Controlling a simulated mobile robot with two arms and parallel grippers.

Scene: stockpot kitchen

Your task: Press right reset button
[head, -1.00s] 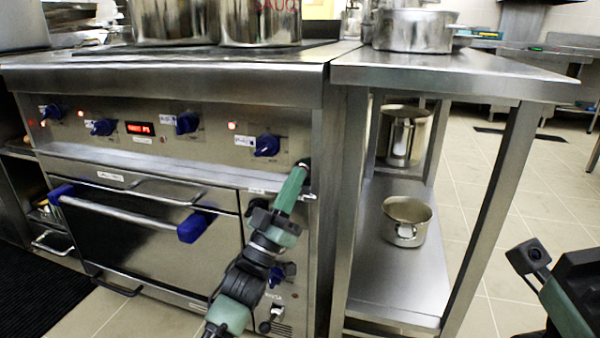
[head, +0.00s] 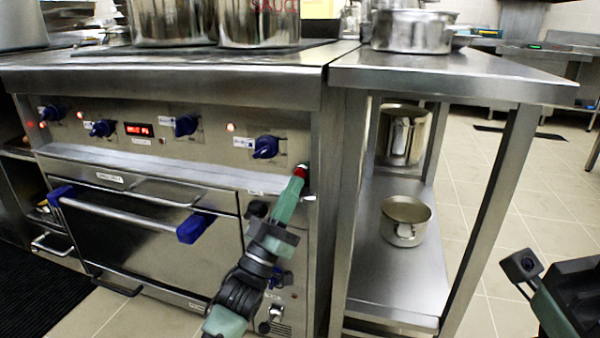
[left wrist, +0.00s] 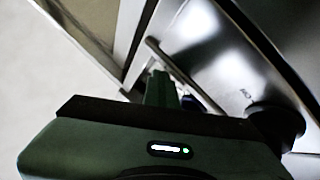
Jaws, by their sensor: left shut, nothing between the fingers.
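My left gripper (head: 299,174) is shut and empty, its green fingers pointing up at the right end of the stove's control panel (head: 215,150). A small red spot, probably the right reset button (head: 302,167), shows right at the fingertips, below and right of the rightmost blue knob (head: 265,147). The fingertips appear to touch it and partly hide it; I cannot tell whether it is pushed in. In the left wrist view the closed fingers (left wrist: 160,88) point away from the camera and the button cannot be made out.
The oven door handle (head: 130,211) with blue ends juts out left of my left arm. A steel side table (head: 450,72) stands right of the stove, with pots on its top and lower shelf. Large pots (head: 258,25) stand on the stove. Open tiled floor lies at the right.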

